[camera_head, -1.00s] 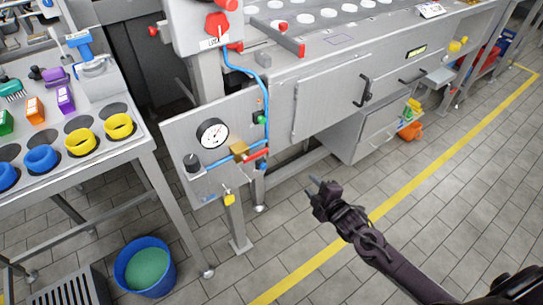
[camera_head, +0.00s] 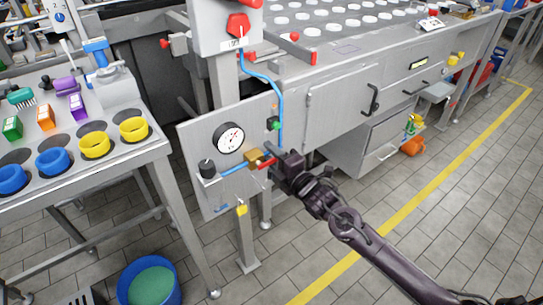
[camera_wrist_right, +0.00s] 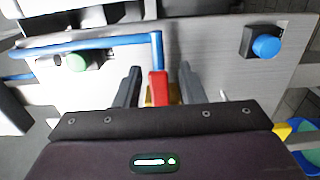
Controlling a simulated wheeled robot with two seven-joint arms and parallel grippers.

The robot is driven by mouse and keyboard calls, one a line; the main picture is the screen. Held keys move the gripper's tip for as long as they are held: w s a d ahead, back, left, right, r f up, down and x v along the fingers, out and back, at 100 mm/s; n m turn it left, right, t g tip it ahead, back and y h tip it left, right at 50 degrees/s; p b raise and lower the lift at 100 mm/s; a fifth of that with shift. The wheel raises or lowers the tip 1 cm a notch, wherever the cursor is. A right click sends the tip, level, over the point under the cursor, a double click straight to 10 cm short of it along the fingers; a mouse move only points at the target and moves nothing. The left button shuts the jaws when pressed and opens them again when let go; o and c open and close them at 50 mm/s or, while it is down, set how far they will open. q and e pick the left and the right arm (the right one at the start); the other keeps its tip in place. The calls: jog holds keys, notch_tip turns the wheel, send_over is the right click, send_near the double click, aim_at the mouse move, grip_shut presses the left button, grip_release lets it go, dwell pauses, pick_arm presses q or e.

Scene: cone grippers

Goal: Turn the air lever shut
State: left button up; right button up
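The red air lever (camera_head: 267,164) sits on a brass valve (camera_head: 253,157) on the grey panel, in line with blue pipe. My right gripper (camera_head: 276,163) has reached the panel at the lever and hides part of it in the head view. In the right wrist view the red lever (camera_wrist_right: 158,88) stands between the two dark fingers (camera_wrist_right: 160,76), with a visible gap on either side. The fingers are apart, and I cannot see them pressing on it. My left gripper is in neither view.
The panel carries a pressure gauge (camera_head: 229,138), a black knob (camera_head: 207,168) and a green button (camera_head: 274,124). A table with coloured rings (camera_head: 95,145) stands at left. A blue bucket (camera_head: 171,291) is on the floor. Floor at right is clear.

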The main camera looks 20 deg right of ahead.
aim_at(258, 183)
jog(key=shift+w, duration=0.1)
grip_shut()
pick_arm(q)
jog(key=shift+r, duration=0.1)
